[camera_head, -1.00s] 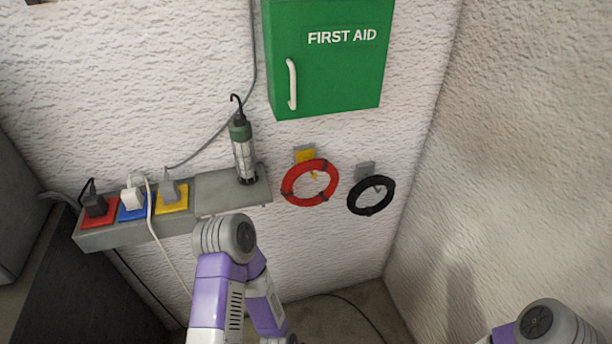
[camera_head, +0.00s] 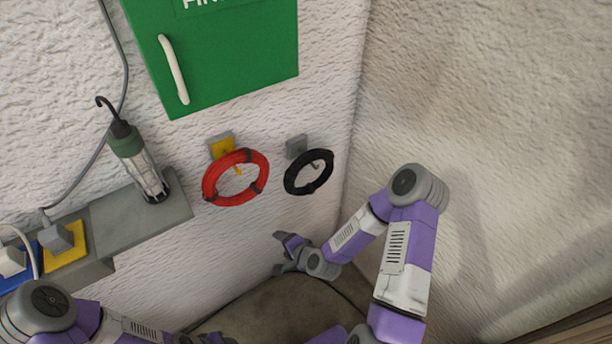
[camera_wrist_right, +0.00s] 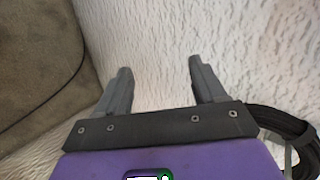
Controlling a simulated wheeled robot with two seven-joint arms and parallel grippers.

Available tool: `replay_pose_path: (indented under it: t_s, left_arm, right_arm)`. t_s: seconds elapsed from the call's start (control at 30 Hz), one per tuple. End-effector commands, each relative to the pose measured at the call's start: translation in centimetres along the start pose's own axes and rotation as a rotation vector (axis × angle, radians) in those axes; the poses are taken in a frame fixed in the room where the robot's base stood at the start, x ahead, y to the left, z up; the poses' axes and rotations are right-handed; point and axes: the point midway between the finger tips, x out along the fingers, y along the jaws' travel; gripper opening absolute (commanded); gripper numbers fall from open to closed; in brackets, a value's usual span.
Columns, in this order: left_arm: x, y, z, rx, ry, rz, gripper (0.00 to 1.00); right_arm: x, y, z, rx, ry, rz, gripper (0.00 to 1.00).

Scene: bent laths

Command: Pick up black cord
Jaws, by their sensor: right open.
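The black cord (camera_head: 291,178) is a coiled ring hanging on a grey hook plate (camera_head: 296,146) on the white wall, near the corner. In the right wrist view the black cord (camera_wrist_right: 284,122) shows at the right edge, outside the fingers. My right gripper (camera_head: 280,252) is below the cord, apart from it and close to the wall. In the right wrist view my right gripper (camera_wrist_right: 160,68) has its fingers spread with nothing between them.
A red cord ring (camera_head: 209,186) hangs on a yellow plate just left of the black one. A green first aid box (camera_head: 235,55) is above. A work lamp (camera_head: 140,165) stands on a grey ledge (camera_head: 130,220) at left. A side wall (camera_head: 460,120) bounds the right.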

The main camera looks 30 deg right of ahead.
Motion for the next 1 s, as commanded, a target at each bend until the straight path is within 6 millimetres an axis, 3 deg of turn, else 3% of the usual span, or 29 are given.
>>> replay_pose_path:
  t_s: [0.03,0.1,0.2,0.3,0.43,1.0]
  left_arm:
    - [0.6,-0.2,0.0,0.000,0.000,0.000,0.43]
    - [0.9,-0.3,-0.1,0.000,0.000,0.000,0.43]
    - [1.1,-0.4,-0.1,0.000,0.001,0.000,0.43]
    - [1.3,-0.5,-0.1,0.000,0.001,0.000,0.43]
    - [1.6,-0.6,-0.1,0.000,0.001,0.000,0.43]
    - [3.4,-1.3,-0.2,0.000,0.001,0.000,0.43]
  right_arm:
    - [0.1,-1.3,-2.8,0.110,0.078,-0.079,0.69]
    - [-0.5,-3.2,-6.1,0.244,0.165,-0.188,0.69]
    - [-1.7,-5.1,-9.8,0.383,0.253,-0.311,0.69]
    - [-2.6,-6.1,-12.0,0.459,0.299,-0.389,0.69]
    - [-2.3,-6.8,-13.2,0.492,0.317,-0.425,0.69]
    - [3.3,-8.7,-16.2,0.490,0.314,-0.419,0.69]
